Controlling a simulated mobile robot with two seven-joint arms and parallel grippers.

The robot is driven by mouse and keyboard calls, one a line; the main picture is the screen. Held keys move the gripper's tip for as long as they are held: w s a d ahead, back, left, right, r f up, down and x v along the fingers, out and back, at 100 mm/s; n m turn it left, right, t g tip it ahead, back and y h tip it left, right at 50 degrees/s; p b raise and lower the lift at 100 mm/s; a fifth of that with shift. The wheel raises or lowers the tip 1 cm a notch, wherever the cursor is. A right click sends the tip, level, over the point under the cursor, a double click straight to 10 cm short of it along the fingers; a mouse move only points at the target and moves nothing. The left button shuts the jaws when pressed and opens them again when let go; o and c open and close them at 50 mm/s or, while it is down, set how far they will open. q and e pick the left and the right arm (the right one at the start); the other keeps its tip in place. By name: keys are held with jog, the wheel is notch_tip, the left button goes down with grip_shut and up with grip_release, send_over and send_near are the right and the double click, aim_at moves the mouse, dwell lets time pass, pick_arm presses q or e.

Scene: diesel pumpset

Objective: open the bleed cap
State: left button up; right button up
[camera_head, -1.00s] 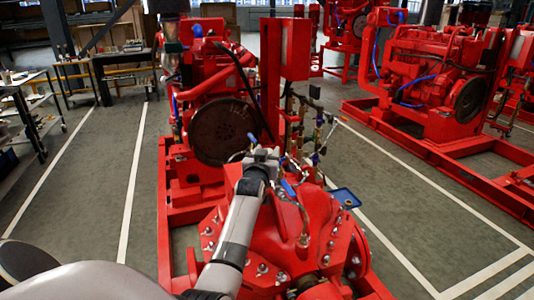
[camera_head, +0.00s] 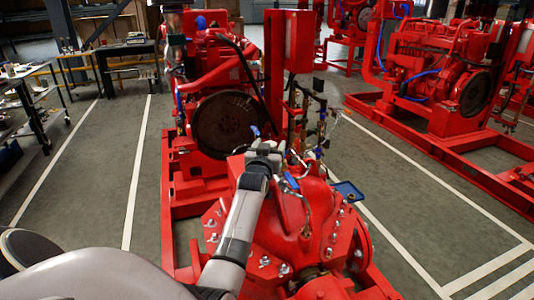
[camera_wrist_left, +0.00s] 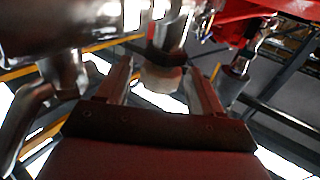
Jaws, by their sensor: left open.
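My left gripper (camera_head: 266,146) reaches over the front red pump casing (camera_head: 280,222) to the small pipework behind it. In the left wrist view my left gripper (camera_wrist_left: 162,88) has its two fingers apart. A pale round cap-like end (camera_wrist_left: 160,77) below a dark metal fitting (camera_wrist_left: 168,35) shows between the fingers, with gaps on both sides. It may be the bleed cap, but I cannot tell for sure. In the head view the cap is hidden or too small to make out. My right gripper is not in view.
Thin pipes and valves (camera_head: 318,125) stand right of the gripper, with a blue lever (camera_head: 291,181) close by. A red cabinet (camera_head: 300,41) on a post rises behind. A blue tray (camera_head: 347,190) is at right. In the wrist view, metal pipes (camera_wrist_left: 68,72) crowd the left.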

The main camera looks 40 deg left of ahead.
pick_arm(q)
jog(key=v, duration=0.6)
dwell(0.5)
